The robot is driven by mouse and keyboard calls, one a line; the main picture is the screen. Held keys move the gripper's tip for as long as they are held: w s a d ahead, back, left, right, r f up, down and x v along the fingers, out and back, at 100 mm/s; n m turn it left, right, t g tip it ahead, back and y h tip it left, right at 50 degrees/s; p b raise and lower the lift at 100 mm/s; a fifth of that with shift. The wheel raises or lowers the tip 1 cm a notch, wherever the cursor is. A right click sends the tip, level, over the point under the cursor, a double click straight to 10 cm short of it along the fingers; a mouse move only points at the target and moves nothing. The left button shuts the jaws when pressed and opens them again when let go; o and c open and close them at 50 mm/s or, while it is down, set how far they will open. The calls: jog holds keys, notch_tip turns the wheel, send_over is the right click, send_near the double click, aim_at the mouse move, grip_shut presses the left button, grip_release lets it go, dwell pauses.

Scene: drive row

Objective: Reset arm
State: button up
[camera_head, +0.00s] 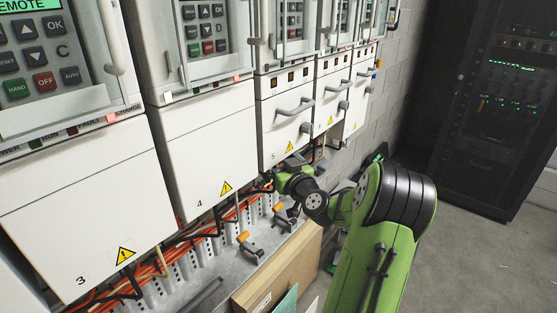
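My green arm (375,235) reaches in from the lower right, with its dark ribbed joint at the upper bend. Its far links fold toward the row of white drive cabinets. The arm's end lies beside the lower edge of the cabinet with a grey handle, just right of cabinet 4 (205,150). My gripper's fingers are too small and partly hidden among dark parts there. I cannot tell whether they are open or shut, or whether they touch anything.
Cabinet 3 (80,215) stands at the near left. Grey handles (295,107) stick out from the cabinets farther back. Orange cables (150,275) run below the covers.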

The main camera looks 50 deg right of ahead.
jog(key=c, duration=1.7)
jog(key=shift+d+f+n+y+b, duration=0.15)
jog(key=shift+n+y+b, duration=0.25)
jog(key=shift+y+b, duration=0.3)
jog(key=n+y, duration=0.1)
jog(key=y+b, duration=0.1)
jog(key=shift+s+d+n+t+y, duration=0.1)
jog(key=shift+d+n+t+y, duration=0.1)
jog(key=shift+n+t+y, duration=0.15)
jog(key=shift+c, duration=0.3)
jog(key=shift+n+y, duration=0.25)
